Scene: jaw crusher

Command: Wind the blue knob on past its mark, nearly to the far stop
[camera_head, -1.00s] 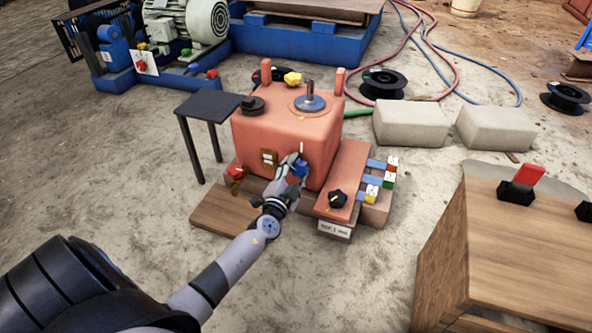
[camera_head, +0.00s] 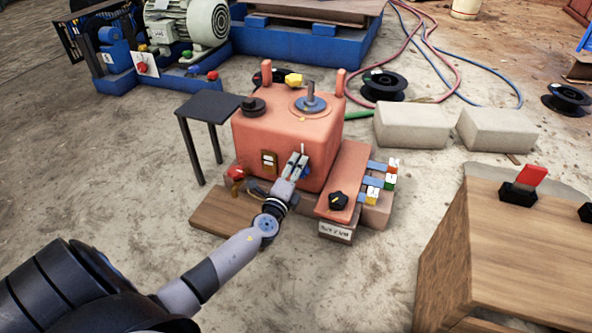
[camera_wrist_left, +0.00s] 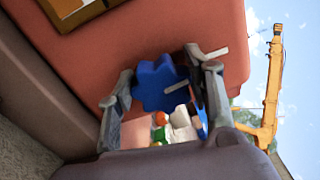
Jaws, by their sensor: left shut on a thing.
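The blue knob (camera_wrist_left: 158,84) is lobed and sits on the front face of the red crusher housing (camera_head: 265,135). It carries a white pointer line. A separate white mark (camera_wrist_left: 217,53) on the housing lies up and right of the knob in the left wrist view. My left gripper (camera_head: 298,163) is at the housing's lower right front, its fingers shut on the knob from either side. In the left wrist view its fingers (camera_wrist_left: 160,92) flank the knob. In the head view the gripper mostly hides the knob. My right gripper is not in view.
A black star knob (camera_head: 339,200) stands on the ledge to the right, beside several coloured switches (camera_head: 382,175). A red knob (camera_head: 235,173) is left of my gripper. A small black table (camera_head: 209,106) stands left, and a wooden cabinet (camera_head: 520,235) is at right.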

